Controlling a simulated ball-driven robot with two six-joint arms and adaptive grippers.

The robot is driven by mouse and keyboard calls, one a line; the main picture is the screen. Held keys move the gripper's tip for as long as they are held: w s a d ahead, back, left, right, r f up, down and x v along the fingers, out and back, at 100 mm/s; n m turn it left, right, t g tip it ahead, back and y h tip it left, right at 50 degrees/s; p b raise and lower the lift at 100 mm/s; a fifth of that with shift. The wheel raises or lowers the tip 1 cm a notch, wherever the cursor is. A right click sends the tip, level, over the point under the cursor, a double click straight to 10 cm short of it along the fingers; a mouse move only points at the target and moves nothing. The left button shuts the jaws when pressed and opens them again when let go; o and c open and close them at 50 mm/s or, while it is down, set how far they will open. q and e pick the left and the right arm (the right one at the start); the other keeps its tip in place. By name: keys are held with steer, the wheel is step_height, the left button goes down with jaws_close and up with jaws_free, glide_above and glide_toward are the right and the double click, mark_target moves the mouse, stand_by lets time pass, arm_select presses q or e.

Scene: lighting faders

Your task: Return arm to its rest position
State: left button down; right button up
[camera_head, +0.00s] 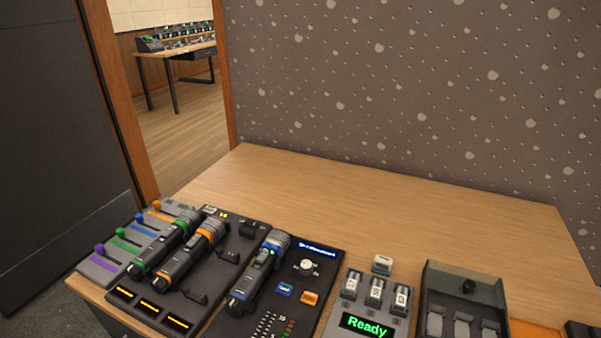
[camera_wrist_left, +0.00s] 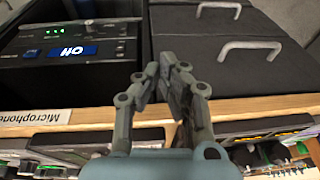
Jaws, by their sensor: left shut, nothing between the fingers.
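My left gripper (camera_wrist_left: 174,72) shows in the left wrist view. Its fingers are together and hold nothing. It is in front of black drawers with silver handles, beside a wooden edge. The head view shows neither gripper. There, a grey fader panel (camera_head: 108,267) lies at the desk's left end. It has a purple fader (camera_head: 99,249), a green fader (camera_head: 119,232), a blue fader (camera_head: 139,218) and an orange fader (camera_head: 156,204), staggered in a diagonal line.
On the desk (camera_head: 330,195) are microphones with green, orange (camera_head: 190,250) and blue (camera_head: 258,272) bands, a box reading "Ready" (camera_head: 364,326) and a black tray (camera_head: 465,270). The desk's back is clear. The wrist view shows a rack unit (camera_wrist_left: 60,50) and drawers (camera_wrist_left: 250,50).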

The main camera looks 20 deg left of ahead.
arm_select(q)
steer(key=s+f+b, duration=0.3)
steer(key=s+f, duration=0.7)
steer(key=f, duration=0.4)
steer(key=s+a+f+g+b, duration=0.1)
steer(key=s+f+b, duration=0.3)
steer(key=s+f, duration=0.6)
step_height(320, 180, down, 5)
steer(key=shift+s+a+r+g, duration=0.15)
steer(key=shift+s+a+g, duration=0.05)
steer(key=shift+s+g, duration=0.1)
